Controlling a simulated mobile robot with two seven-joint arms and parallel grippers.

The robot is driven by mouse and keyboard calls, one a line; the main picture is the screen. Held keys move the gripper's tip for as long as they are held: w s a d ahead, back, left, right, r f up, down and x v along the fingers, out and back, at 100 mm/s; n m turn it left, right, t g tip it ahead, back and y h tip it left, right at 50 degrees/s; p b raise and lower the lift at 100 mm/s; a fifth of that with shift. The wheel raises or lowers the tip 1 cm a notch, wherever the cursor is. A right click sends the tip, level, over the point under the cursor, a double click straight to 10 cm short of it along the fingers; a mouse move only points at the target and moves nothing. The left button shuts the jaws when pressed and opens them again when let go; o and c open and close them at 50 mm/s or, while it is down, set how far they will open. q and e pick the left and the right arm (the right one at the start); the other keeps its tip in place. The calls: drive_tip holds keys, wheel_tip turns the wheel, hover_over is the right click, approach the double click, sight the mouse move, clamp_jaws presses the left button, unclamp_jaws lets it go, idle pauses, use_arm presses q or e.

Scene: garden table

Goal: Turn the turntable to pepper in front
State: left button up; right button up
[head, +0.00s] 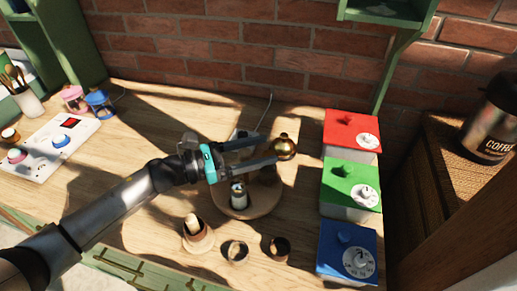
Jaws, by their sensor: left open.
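The turntable (262,208) is a round wooden disc in the middle of the table, partly hidden under my left gripper. A small pale jar with a dark top (238,196) stands on its front left part. A shiny brass round-topped object (284,148) is at the back right, by my fingertips. Another brownish item shows dimly below the fingers. I cannot tell which one is the pepper. My left gripper (268,150) reaches in from the left over the turntable, its two fingers apart. Whether they touch the brass object is unclear. My right gripper is not in view.
Red (351,131), green (351,184) and blue (346,250) boxes with dials stand to the right. A wooden cup (198,238) and two small round holders (236,252) are in front. A white panel (45,145) lies at left. A brick wall closes the back.

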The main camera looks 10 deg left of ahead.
use_arm(q)
clamp_jaws()
idle(0.4)
idle(0.9)
